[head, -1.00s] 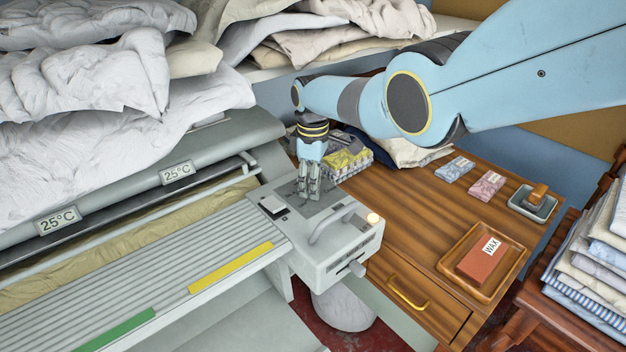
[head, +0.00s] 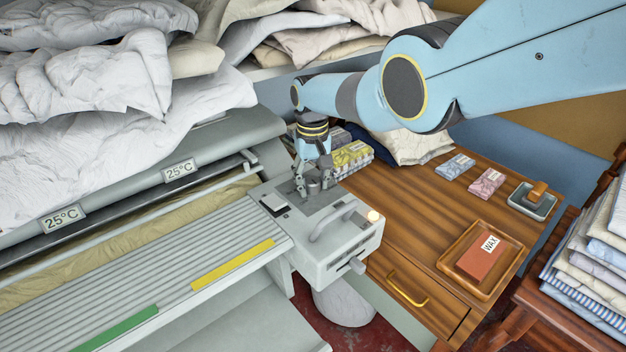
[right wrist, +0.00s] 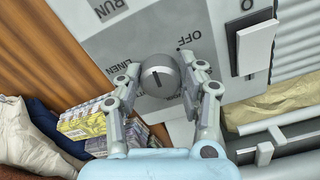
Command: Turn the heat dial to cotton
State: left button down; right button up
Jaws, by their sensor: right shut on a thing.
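The heat dial (right wrist: 160,76) is a round grey knob with a dark line on its face, on a grey panel (right wrist: 120,45) printed with LINEN and OFF. No cotton mark is readable, and I cannot tell which mark the line points at. My right gripper (right wrist: 156,88) is shut on the dial, one finger on each side. In the head view this gripper (head: 314,186) comes down from above onto the dial, on top of the ironer's control box (head: 325,255). My left gripper is not in view.
Beside the dial is a white rocker switch (right wrist: 255,48). A curved handle (head: 330,222) and a lit lamp (head: 374,216) are on the control box. Small packets (head: 352,154) stand close behind the gripper. A wooden table (head: 405,225) holds a wax tray (head: 447,265).

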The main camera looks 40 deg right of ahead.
aim_at(311, 181)
jog(key=m, duration=0.5)
jog(key=shift+w+a+m, duration=0.1)
jog(key=shift+m, duration=0.2)
jog(key=m, duration=0.4)
jog(key=shift+w+m, duration=0.1)
jog(key=shift+m, duration=0.3)
jog(key=shift+a, duration=0.1)
jog(key=o, duration=1.1)
jog(key=shift+o, duration=0.2)
jog(key=shift+w+r, duration=0.1)
jog(key=shift+r, duration=0.35)
notch_tip(311, 181, up, 11)
